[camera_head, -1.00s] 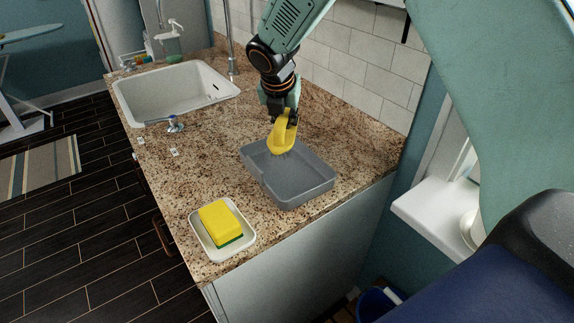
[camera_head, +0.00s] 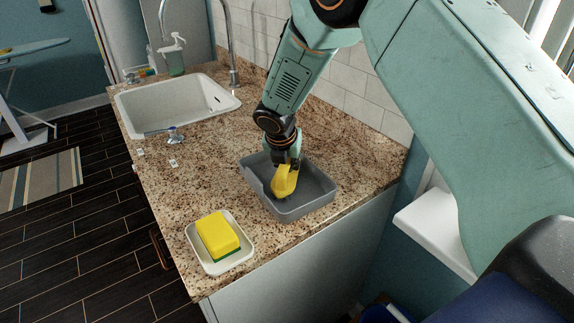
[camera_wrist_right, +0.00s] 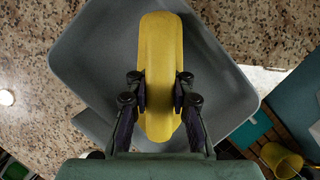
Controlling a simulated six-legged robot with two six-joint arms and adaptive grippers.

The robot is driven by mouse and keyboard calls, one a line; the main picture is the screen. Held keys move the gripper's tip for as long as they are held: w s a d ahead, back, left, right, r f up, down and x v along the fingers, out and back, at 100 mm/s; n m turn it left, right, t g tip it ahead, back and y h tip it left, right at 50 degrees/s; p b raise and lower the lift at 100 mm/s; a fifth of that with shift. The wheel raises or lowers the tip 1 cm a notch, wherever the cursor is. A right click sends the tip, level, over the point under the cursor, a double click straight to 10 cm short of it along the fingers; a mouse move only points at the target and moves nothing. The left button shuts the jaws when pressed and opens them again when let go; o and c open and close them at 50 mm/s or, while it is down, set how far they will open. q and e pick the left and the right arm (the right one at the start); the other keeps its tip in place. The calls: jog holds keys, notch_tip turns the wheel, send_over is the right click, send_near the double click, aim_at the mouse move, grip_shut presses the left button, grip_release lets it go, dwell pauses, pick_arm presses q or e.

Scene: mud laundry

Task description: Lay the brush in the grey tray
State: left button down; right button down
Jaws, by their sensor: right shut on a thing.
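The brush (camera_head: 284,182) shows as a yellow body, and its bristles are hidden. My right gripper (camera_head: 285,160) is shut on it from above. In the right wrist view the yellow brush (camera_wrist_right: 160,60) stands between the two dark fingers of the right gripper (camera_wrist_right: 160,92). The grey tray (camera_head: 317,201) lies on the counter under the gripper, and it also shows in the right wrist view (camera_wrist_right: 90,55). The brush is over or inside the tray; I cannot tell whether it touches the floor. My left gripper is not in view.
A white dish (camera_head: 215,266) with a yellow and green sponge (camera_head: 217,235) stands left of the tray. The white sink (camera_head: 172,108) with a tap (camera_head: 229,60) and a soap bottle (camera_head: 173,55) is farther back.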

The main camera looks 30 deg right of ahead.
jog(key=shift+w+a+f, duration=0.1)
jog(key=shift+w+a, duration=0.05)
jog(key=shift+w, duration=0.2)
jog(key=c, duration=1.7)
grip_release()
jog(key=shift+s, duration=0.1)
jog(key=o, duration=0.4)
jog(key=shift+s, duration=0.15)
jog(key=shift+o, duration=0.7)
jog(key=p+v, duration=0.2)
jog(key=v, duration=0.9)
jog(key=shift+r, duration=0.55)
jog(key=shift+s, duration=0.15)
